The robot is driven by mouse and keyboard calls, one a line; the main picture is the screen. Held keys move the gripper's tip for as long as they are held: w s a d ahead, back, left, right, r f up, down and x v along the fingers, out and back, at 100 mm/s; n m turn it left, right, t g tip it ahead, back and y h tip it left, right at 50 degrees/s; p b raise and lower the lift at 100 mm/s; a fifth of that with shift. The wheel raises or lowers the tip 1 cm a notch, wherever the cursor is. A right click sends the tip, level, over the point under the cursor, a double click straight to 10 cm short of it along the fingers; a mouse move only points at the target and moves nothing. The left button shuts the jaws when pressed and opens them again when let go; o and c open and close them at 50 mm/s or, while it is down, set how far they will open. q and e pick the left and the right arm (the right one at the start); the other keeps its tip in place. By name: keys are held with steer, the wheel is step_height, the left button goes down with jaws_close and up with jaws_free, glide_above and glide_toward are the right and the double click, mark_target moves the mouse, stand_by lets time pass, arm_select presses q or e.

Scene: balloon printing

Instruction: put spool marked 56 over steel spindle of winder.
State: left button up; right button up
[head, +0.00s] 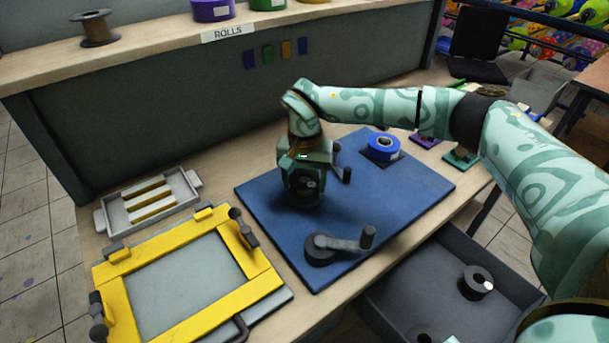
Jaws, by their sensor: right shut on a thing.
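My right gripper (304,190) reaches in from the right and points down over the blue mat (270,228). It is shut on a dark thing at its fingertips, mostly hidden by the gripper; I cannot read any number or tell its full shape. A grey crank (340,172) shows just right of the gripper, and what it belongs to is largely hidden behind the gripper. Another dark crank with an upright knob (338,245) lies at the mat's front. I cannot make out the steel spindle. My left gripper is not in view.
A blue spool (383,147) sits on a dark pad at the mat's back right. A yellow frame (190,275) and grey tray (150,202) stand left. A dark spool (477,282) lies in the open drawer (450,305). The mat's right part is clear.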

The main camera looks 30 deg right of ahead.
steer(key=o, duration=1.1)
steer(key=shift+c, duration=0.2)
steer(key=shift+r, duration=0.1)
step_height(320, 180, up, 16)
steer(key=p, duration=0.3)
steer(key=shift+p, duration=0.4)
